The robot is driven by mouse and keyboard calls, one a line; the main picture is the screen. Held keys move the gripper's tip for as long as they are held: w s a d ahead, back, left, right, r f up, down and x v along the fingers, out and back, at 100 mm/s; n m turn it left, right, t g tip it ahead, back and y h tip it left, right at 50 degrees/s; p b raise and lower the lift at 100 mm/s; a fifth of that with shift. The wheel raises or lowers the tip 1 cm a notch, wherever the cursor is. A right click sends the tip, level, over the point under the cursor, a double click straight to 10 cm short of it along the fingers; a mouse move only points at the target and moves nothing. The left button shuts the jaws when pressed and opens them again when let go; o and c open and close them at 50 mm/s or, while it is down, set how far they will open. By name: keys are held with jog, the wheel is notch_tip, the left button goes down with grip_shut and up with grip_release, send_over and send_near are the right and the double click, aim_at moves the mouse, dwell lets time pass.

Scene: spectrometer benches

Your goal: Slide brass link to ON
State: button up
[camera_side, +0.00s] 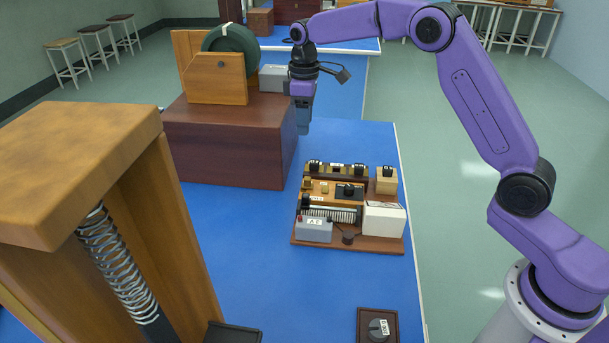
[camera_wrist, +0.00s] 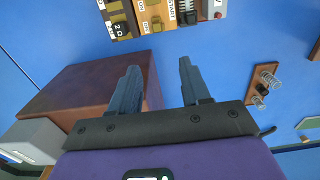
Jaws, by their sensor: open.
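A wooden apparatus board (camera_side: 298,240) lies on the blue bench in the side view. A light wooden strip on it carries small brass-coloured pieces (camera_side: 325,187); I cannot tell which is the sliding link. The strip (camera_wrist: 150,16) shows at the wrist view's top edge, partly cut off, with a small ON label on it and a START label to its right. The link's position is too small to tell. My gripper (camera_side: 303,131) points down, open and empty, above the bench, beyond and left of the board. Its two fingers (camera_wrist: 159,68) stand apart in the wrist view.
A dark wooden box (camera_side: 225,145) with a wooden stand and green wheel (camera_side: 232,50) is close left of my gripper. The board also bears a coil (camera_side: 330,213), a grey box (camera_side: 314,230) and a white box (camera_side: 384,218). Bare blue bench lies around the board.

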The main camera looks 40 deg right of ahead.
aim_at(305, 177)
notch_tip(305, 177, down, 18)
jog(key=shift+w+d+r, duration=0.15)
jog(key=shift+r, duration=0.1)
dwell(0.4)
grip_shut()
